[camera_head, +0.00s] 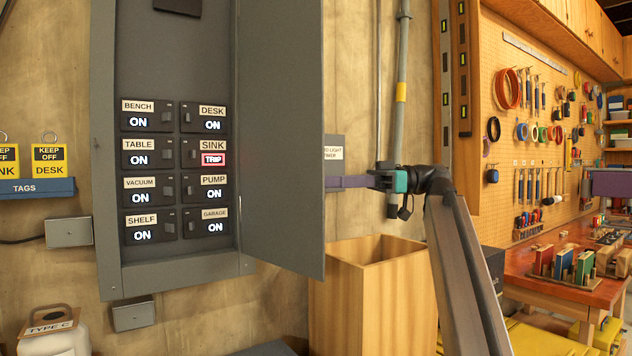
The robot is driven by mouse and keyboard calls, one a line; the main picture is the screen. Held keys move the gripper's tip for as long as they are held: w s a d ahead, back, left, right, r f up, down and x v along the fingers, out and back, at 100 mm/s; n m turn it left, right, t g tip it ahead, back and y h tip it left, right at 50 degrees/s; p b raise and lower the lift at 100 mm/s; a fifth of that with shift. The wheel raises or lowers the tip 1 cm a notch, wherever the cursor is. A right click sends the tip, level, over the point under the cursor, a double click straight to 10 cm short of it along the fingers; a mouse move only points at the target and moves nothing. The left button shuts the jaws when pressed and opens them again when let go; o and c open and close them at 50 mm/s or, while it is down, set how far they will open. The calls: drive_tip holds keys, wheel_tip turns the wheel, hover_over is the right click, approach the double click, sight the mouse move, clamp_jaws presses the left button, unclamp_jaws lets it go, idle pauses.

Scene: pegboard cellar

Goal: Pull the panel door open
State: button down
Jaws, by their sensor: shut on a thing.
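The grey breaker panel (108,200) is on the wall at the left. Its panel door (281,130) stands swung out on the right side, with the breakers exposed. The breakers are in two columns; the SINK breaker (204,154) shows a red TRIP and the others show ON. My gripper (340,182) comes from the right at mid height of the door. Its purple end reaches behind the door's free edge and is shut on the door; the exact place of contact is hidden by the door.
An open wooden bin (370,290) stands below the door and my arm. A workbench (560,285) and a pegboard (540,120) with tools are at the right. A blue TAGS rack (38,188) and a white TYPE C container (55,340) are at the left.

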drive_tip(key=shift+w+a+r, duration=0.3)
drive_tip(key=shift+w+a, duration=0.2)
drive_tip(key=shift+w, duration=0.1)
drive_tip(key=c, duration=2)
unclamp_jaws()
drive_tip(key=shift+a+f, duration=0.1)
drive_tip(key=shift+o, duration=0.8)
drive_tip(key=shift+w+a+f, duration=0.1)
drive_tip(key=shift+w+a, duration=0.15)
drive_tip(key=shift+a, duration=0.05)
drive_tip(key=shift+s+d, duration=0.1)
drive_tip(key=shift+d, duration=0.05)
